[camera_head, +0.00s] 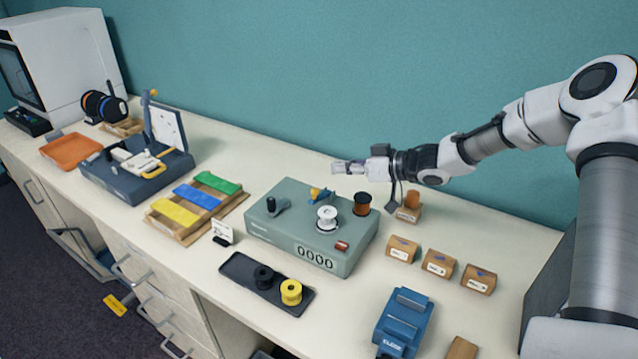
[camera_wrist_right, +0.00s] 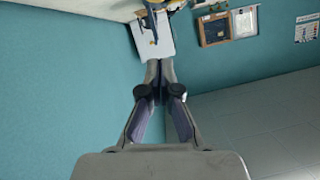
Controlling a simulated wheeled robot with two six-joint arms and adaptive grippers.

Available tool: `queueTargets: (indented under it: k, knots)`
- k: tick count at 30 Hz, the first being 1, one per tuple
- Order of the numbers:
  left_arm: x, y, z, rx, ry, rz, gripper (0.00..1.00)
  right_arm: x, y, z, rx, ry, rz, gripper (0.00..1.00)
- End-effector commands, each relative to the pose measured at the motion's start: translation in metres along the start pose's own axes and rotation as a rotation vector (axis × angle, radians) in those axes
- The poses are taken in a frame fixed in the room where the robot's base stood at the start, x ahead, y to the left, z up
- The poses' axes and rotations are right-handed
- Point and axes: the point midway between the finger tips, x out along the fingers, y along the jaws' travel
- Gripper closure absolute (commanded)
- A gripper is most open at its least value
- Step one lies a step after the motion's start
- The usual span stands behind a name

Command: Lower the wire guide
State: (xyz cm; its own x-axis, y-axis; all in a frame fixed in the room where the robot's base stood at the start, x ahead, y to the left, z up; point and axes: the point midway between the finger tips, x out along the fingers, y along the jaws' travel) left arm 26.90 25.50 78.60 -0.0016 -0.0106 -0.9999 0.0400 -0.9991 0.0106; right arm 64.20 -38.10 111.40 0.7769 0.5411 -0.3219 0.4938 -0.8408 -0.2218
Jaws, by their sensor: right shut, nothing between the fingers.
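The green-grey winding machine (camera_head: 290,240) stands mid-table. On its top are a dark crank (camera_head: 273,205), a white bobbin (camera_head: 327,217), a copper-coloured spool (camera_head: 362,203) and a small yellow-and-blue part (camera_head: 317,194) that looks like the wire guide. Whether that part is raised or lowered is too small to tell. My right gripper (camera_head: 338,167) is above and behind the machine, apart from it, pointing left. In the right wrist view its fingers (camera_wrist_right: 157,68) are closed together with nothing between them. My left gripper is out of view.
A black tray (camera_head: 235,264) holds a black and a yellow spool in front of the machine. Small labelled boxes (camera_head: 440,263) and a blue device (camera_head: 403,322) stand to the right. Coloured strips (camera_head: 198,200) and a blue case (camera_head: 125,180) lie left. The wall is close behind.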

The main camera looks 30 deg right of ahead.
Motion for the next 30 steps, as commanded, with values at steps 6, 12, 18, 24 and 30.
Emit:
queueTargets:
  k: [6,12,18,24,30]
  knots:
    - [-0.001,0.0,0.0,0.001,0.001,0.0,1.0,0.049,-0.001,0.0,-0.003,-0.005,-0.001,1.0]
    - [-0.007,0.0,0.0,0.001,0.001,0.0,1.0,0.062,-0.001,0.025,0.003,-0.001,-0.001,1.0]
    - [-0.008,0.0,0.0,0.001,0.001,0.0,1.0,0.065,-0.001,0.038,0.002,0.003,-0.001,1.0]
    - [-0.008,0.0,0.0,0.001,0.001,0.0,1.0,0.065,-0.001,0.038,0.002,0.003,-0.001,1.0]
    - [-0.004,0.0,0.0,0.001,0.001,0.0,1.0,0.07,-0.009,0.052,0.005,-0.001,-0.002,1.0]
